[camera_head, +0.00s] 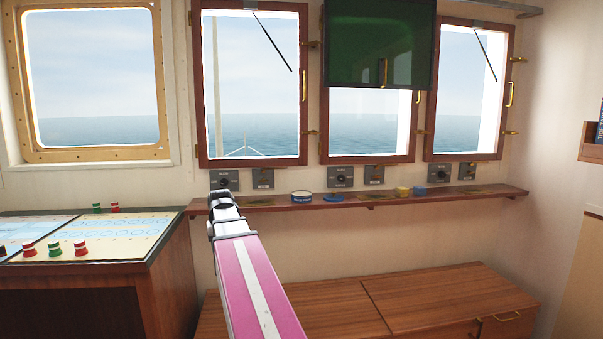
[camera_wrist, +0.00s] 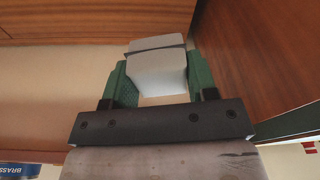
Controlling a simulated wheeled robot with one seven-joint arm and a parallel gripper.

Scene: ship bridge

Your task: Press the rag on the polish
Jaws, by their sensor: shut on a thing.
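My gripper (camera_head: 222,184) is at the left end of the wooden shelf under the windows. In the wrist view, its green fingers (camera_wrist: 160,78) are shut on a pale grey-white folded rag (camera_wrist: 158,62). The rag is hard to make out in the head view. A tin with a blue band (camera_head: 301,198), likely the polish, stands on the shelf to the right of my gripper, apart from it. A blue tin edge lettered "BRASS" (camera_wrist: 14,170) shows at the lower left of the wrist view. A blue lid (camera_head: 333,198) lies right of the tin.
The narrow shelf (camera_head: 450,193) also holds a yellow tin (camera_head: 403,191) and a small blue item (camera_head: 420,191). Switch panels (camera_head: 340,178) line the wall just above. A chart desk (camera_head: 130,228) stands at left. A wooden bench (camera_head: 420,300) sits below, with clear air above it.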

